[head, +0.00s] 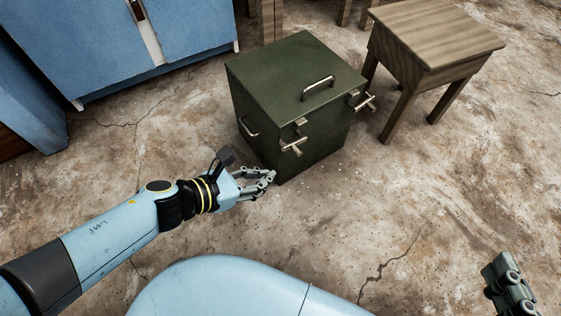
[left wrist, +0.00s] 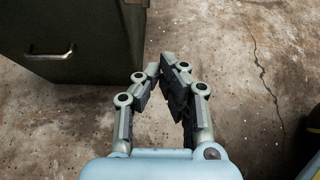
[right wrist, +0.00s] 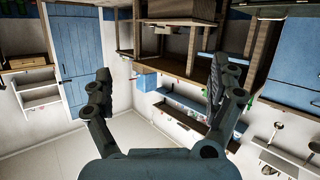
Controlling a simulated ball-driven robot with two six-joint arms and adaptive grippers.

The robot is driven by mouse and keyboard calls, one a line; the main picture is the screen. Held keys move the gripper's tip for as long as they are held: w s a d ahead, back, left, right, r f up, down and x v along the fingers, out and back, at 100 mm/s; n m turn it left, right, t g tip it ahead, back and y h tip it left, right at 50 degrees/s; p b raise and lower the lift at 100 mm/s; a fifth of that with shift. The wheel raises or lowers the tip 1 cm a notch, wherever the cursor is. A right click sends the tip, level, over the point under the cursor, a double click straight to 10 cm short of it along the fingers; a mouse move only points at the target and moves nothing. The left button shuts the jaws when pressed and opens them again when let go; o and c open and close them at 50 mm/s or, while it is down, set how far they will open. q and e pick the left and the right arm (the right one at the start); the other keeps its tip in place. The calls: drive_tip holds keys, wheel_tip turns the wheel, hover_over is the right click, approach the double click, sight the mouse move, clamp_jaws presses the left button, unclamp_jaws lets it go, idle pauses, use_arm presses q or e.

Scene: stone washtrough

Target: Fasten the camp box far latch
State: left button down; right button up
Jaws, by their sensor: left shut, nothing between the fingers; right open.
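The dark green camp box (head: 293,70) stands on the floor with its lid down and a metal handle (head: 318,88) on top. Two metal latches show on its front side. The far latch (head: 364,102), at the right corner, sticks out; I cannot tell whether it is hooked. The near latch (head: 292,147) sits below a small catch. My left gripper (head: 273,176) is shut and empty, low beside the box's near bottom corner. It also shows in the left wrist view (left wrist: 162,66) beside the box (left wrist: 95,45). My right gripper (right wrist: 160,70) is open and empty, away from the box.
A wooden stool (head: 435,38) stands close to the box's right side, near the far latch. A blue cabinet (head: 100,40) is at the back left. The cracked floor (head: 400,210) in front and to the right is clear.

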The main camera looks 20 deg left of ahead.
sight(295, 144)
drive_tip(key=w+r+t, duration=0.2)
drive_tip(key=w+r, duration=0.2)
drive_tip(key=r, duration=0.1)
use_arm(q)
drive_tip(key=w+d, duration=0.1)
drive_tip(key=w+r, duration=0.1)
drive_tip(key=w+d, duration=0.1)
drive_tip(key=w, duration=0.1)
drive_tip(key=shift+w+d+r+p, duration=0.1)
drive_tip(key=shift+d+r+p, duration=0.2)
drive_tip(key=shift+r+p, duration=0.1)
use_arm(e)
drive_tip(key=s+f+g, duration=0.3)
drive_tip(key=s+f, duration=0.3)
drive_tip(key=f, duration=0.1)
drive_tip(key=shift+f, duration=0.2)
drive_tip(key=shift+s+d, duration=0.1)
drive_tip(key=shift+d, duration=0.05)
